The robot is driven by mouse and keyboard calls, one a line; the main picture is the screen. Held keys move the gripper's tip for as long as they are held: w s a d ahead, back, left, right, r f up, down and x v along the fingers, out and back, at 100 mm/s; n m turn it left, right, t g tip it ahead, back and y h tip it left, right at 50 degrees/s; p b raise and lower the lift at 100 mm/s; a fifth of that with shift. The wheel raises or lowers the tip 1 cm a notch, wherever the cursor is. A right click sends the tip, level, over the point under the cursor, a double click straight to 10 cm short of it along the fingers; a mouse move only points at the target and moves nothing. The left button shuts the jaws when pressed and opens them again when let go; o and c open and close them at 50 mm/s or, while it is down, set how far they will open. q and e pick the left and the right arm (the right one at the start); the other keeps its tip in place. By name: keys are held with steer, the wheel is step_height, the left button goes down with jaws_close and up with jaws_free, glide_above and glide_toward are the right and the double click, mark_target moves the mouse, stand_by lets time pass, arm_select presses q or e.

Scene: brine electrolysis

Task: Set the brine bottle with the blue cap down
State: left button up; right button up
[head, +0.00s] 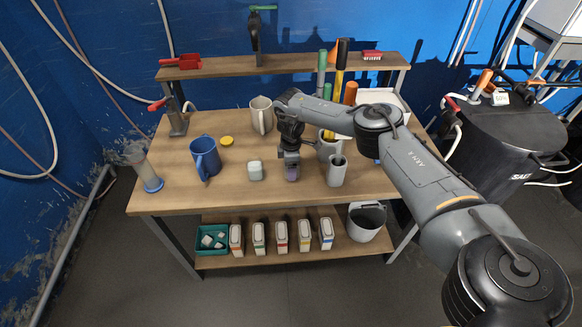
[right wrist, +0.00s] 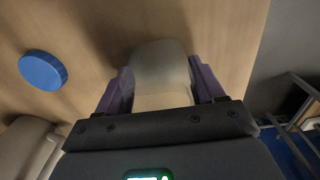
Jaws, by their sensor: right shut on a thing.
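My right gripper (head: 291,173) is low over the middle of the table, near its front edge. In the right wrist view its purple fingers (right wrist: 160,88) are shut on a pale, smooth-sided body, the brine bottle (right wrist: 161,70). No blue cap shows on the held part. In the head view the gripper hides the bottle, and I cannot tell whether it touches the table. A round blue disc (right wrist: 43,71), like a cap, shows over the wood in the right wrist view. My left gripper is not in view.
A pale rounded container (head: 255,171) stands just left of the gripper, a grey cylinder (head: 337,172) just right. A blue mug (head: 205,158), yellow disc (head: 227,141) and beige jug (head: 261,115) stand farther left and back. Bare wood (head: 240,198) lies along the front.

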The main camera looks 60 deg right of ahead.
steer(key=shift+f, duration=0.15)
steer(key=o, duration=1.2)
step_height(320, 180, up, 12)
steer(key=p, duration=0.3)
steer(key=shift+r+p, duration=0.2)
steer(key=shift+p, duration=0.2)
steer(key=shift+a, duration=0.1)
